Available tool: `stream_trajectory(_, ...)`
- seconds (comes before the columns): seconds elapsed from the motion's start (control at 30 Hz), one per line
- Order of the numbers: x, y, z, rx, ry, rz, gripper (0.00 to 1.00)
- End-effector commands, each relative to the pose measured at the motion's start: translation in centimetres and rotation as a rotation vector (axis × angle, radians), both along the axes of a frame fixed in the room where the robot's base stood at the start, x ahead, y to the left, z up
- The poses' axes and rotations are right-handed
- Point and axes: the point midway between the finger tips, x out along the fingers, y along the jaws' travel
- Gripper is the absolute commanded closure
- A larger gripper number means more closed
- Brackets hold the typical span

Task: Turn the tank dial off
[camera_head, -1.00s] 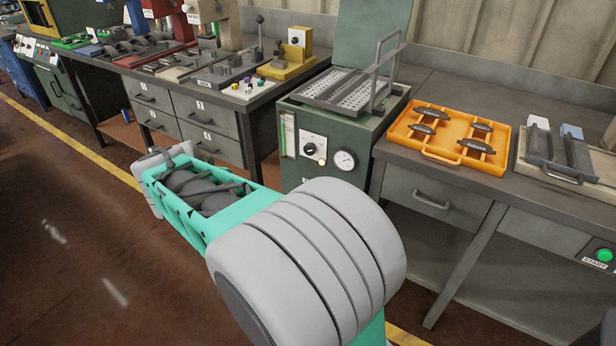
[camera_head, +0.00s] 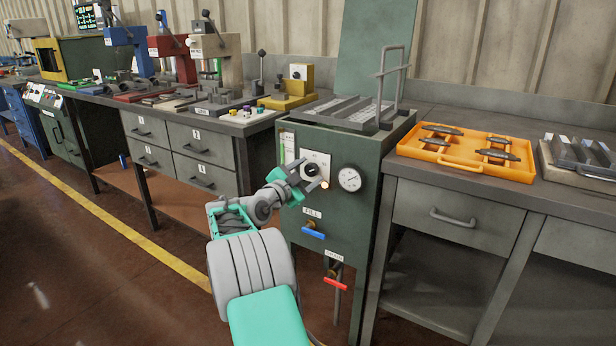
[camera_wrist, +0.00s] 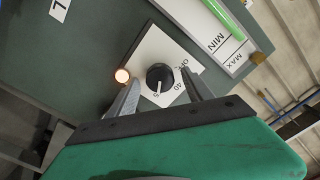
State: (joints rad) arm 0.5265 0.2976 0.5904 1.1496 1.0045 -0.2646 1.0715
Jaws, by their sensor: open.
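The tank dial (camera_head: 311,169) is a black knob on a white plate on the front of the green tank (camera_head: 360,222). My gripper (camera_head: 311,185) is at the tank front. In the wrist view my gripper (camera_wrist: 160,90) is open, with one finger on each side of the dial; contact cannot be told. A small lit lamp (camera_wrist: 122,75) glows beside the plate.
A pressure gauge (camera_head: 349,179) is right of the dial. Below are a blue FILL lever (camera_head: 313,234) and a red lever (camera_head: 336,284). A level gauge (camera_wrist: 228,22) is beside the plate. An orange tray (camera_head: 467,151) holds dark parts on the right bench.

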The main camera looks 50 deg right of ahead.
Motion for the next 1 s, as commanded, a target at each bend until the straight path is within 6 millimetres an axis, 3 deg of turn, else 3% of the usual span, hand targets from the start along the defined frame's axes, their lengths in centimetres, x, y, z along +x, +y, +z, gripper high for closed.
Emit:
stream_trajectory(0.27,0.03,-0.45,0.07,0.000,0.001,0.000,0.41)
stream_trajectory(1.0,0.01,-0.41,0.03,0.001,0.001,-0.001,1.00)
